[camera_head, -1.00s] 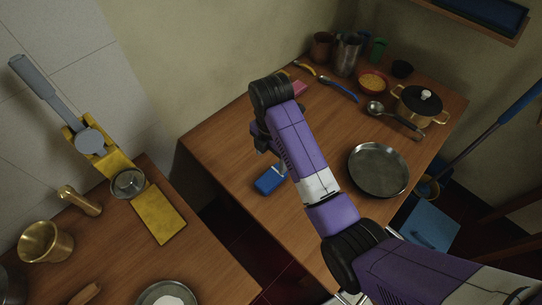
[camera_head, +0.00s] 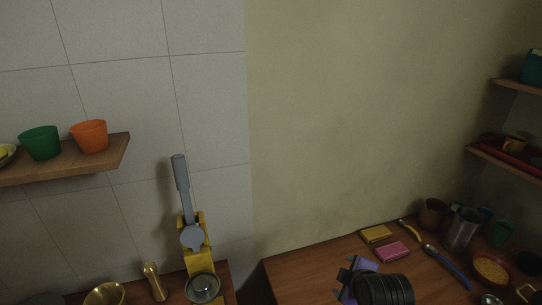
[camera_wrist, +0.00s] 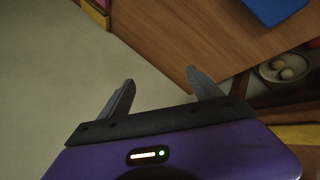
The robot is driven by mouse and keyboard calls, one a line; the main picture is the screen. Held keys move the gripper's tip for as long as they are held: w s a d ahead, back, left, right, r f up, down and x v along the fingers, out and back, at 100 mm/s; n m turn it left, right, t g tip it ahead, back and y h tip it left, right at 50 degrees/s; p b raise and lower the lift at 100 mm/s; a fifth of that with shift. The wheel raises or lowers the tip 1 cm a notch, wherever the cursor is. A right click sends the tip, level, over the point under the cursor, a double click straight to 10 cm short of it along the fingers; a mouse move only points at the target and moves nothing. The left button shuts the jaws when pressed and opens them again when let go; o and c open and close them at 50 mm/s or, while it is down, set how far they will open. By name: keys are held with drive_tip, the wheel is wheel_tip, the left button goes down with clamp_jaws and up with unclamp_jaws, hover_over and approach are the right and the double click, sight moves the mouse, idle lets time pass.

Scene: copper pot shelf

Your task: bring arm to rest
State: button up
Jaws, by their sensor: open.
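My gripper (camera_wrist: 160,92) is open in the wrist view, its two grey fingers apart with nothing between them. It is off the side of a wooden counter, whose top (camera_wrist: 195,30) shows beyond the fingers. A blue object (camera_wrist: 272,8) lies on that counter at the top edge of the wrist view. In the head view only a black joint (camera_head: 384,290) and a bit of purple of my arm show at the bottom edge, in front of the right counter (camera_head: 315,270). The rest of the arm is out of frame.
A yellow press with a grey lever (camera_head: 193,238) stands on the left counter. A pink sponge (camera_head: 392,251), a yellow sponge (camera_head: 376,233) and a metal cup (camera_head: 462,228) are on the right counter. Green (camera_head: 40,143) and orange (camera_head: 89,136) cups sit on a wall shelf.

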drive_tip(key=s+r+m+t+b, duration=0.1)
drive_tip(key=s+r+m+t, duration=0.2)
drive_tip(key=s, duration=1.9)
drive_tip(key=s+r+m+t+b, duration=0.2)
drive_tip(key=s+m, duration=0.7)
drive_tip(key=s, duration=1.4)
drive_tip(key=shift+r+m+t+b, duration=0.3)
drive_tip(key=shift+r+m+t, duration=0.1)
drive_tip(key=shift+r+t, duration=0.35)
